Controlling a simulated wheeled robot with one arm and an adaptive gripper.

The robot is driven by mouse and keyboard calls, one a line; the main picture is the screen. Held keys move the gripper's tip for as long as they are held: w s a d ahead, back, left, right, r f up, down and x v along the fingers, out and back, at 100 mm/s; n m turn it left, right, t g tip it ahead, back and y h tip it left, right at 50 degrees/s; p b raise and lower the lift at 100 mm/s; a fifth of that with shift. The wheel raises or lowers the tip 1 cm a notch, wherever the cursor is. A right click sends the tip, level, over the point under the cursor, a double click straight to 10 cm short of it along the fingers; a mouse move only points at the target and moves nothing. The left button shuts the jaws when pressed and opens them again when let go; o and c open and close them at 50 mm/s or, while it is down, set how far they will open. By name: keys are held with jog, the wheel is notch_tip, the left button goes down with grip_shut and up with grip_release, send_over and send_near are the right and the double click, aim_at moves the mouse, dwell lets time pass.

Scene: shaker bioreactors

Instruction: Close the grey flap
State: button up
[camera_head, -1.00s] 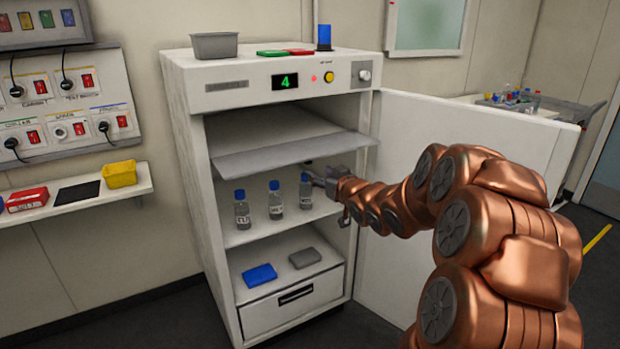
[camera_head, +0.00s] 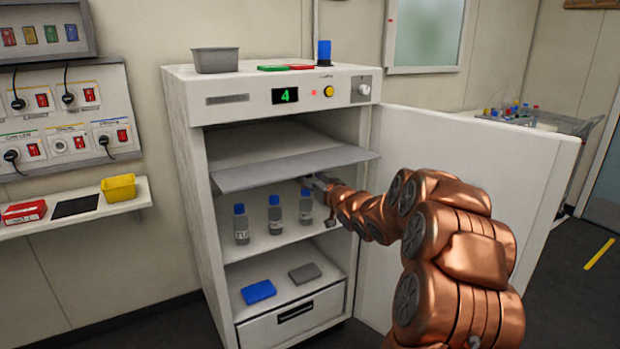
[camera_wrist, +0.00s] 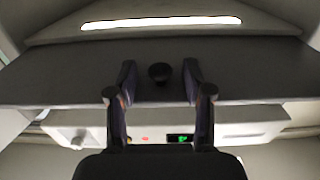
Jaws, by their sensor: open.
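The grey flap (camera_head: 290,168) is a flat panel across the upper compartment of the white cabinet, sticking out toward the front, raised and open. In the wrist view the flap (camera_wrist: 60,78) spans the picture, with a dark round knob (camera_wrist: 159,72) on it. My gripper (camera_head: 312,180) is just under the flap's front edge at the right of the cabinet opening. In the wrist view my gripper (camera_wrist: 160,78) is open, one finger on each side of the knob, with gaps to both. Whether the fingers touch the flap I cannot tell.
Three blue-capped bottles (camera_head: 275,213) stand on the shelf just below my gripper. The white cabinet door (camera_head: 470,190) is swung open to the right, behind my arm. A blue box (camera_head: 258,291) and a grey box (camera_head: 305,273) lie on the lower shelf.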

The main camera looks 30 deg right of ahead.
jog(key=shift+w, duration=0.3)
jog(key=shift+c, duration=0.2)
grip_shut()
dwell(0.3)
